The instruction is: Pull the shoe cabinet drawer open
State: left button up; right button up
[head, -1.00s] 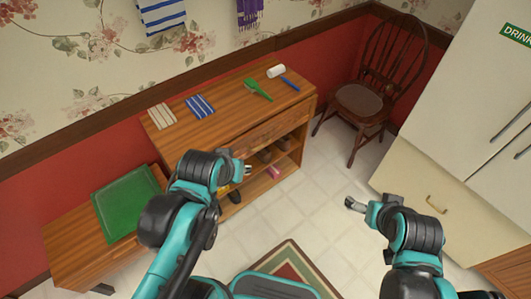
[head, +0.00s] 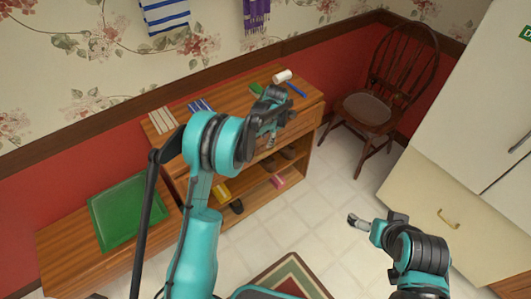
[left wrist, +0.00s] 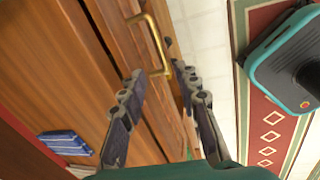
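The wooden shoe cabinet (head: 232,108) stands against the red wall, with a drawer under its top and open shelves below. The drawer front (left wrist: 122,42) looks shut in the left wrist view and carries a brass bar handle (left wrist: 157,42). My left gripper (head: 268,132) is in front of the drawer in the head view, and the arm hides much of the cabinet. In the left wrist view the left gripper (left wrist: 156,74) is open, its fingertips on either side of the handle's near end; contact cannot be told. My right gripper (head: 354,220) hangs over the floor, away from the cabinet.
A striped cloth (head: 160,121), a blue striped cloth (head: 200,104), a white roll (head: 282,76) and a blue item (head: 296,90) lie on the top. Shoes (head: 237,207) sit on the shelves. A chair (head: 367,107) stands right. The floor (head: 320,190) is clear.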

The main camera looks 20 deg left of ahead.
aim_at(265, 153)
pick_arm(q)
jog(key=shift+n, duration=0.7)
jog(key=b+x, duration=0.1)
jog(key=x, duration=0.4)
jog(key=b+x, duration=0.2)
jog(key=x, duration=0.3)
jog(key=shift+w+d+f, duration=0.2)
jog(key=shift+f, duration=0.1)
grip_shut()
